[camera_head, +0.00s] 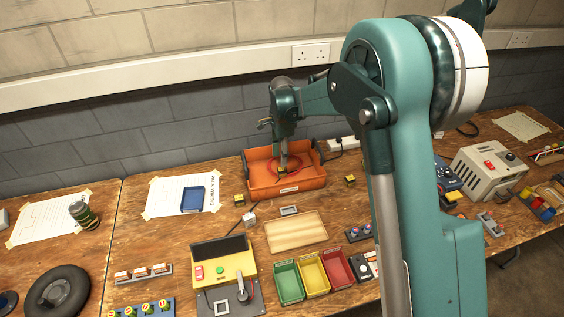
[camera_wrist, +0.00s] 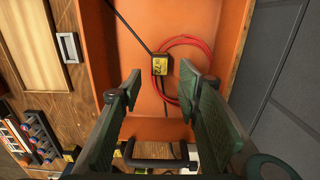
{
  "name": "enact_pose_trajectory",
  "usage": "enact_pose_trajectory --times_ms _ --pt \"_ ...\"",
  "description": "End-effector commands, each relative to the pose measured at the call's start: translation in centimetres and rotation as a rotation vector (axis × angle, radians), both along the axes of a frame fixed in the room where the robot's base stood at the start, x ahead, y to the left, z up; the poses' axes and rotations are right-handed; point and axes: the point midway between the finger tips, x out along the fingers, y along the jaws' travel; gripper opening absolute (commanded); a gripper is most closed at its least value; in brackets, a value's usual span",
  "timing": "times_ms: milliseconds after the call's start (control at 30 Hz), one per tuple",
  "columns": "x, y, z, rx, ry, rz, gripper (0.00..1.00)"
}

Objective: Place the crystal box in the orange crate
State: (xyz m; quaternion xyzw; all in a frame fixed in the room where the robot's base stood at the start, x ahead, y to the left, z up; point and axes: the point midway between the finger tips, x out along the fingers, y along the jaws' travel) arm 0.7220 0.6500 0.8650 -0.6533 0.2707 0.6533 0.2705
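The orange crate (camera_head: 262,182) stands at the back of the bench, and its orange wall also shows in the wrist view (camera_wrist: 223,60). My gripper (camera_head: 283,165) is over the crate, pointing down. In the wrist view my gripper (camera_wrist: 159,78) has its two green fingers spread wide, with nothing held between them. A small black box with a yellow label (camera_wrist: 160,65) shows beyond the fingertips, against the crate floor, apart from both fingers. It looks like the crystal box, but I cannot tell for sure.
A red cable coil (camera_wrist: 190,70) and a black cable lie in the crate. Similar small yellow-and-black boxes (camera_head: 239,200) (camera_head: 350,180) sit outside it. A wooden tray (camera_head: 296,232), coloured bins (camera_head: 288,284) and a yellow device (camera_head: 222,262) stand in front.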

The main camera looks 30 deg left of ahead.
Motion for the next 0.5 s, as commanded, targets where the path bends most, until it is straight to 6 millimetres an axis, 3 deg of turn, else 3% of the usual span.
enact_pose_trajectory --times_ms 200,500 --pt "0.0 0.0 2.8 0.0 0.0 0.0 0.34" --pt "0.0 0.0 3.8 0.0 0.0 0.0 0.34"
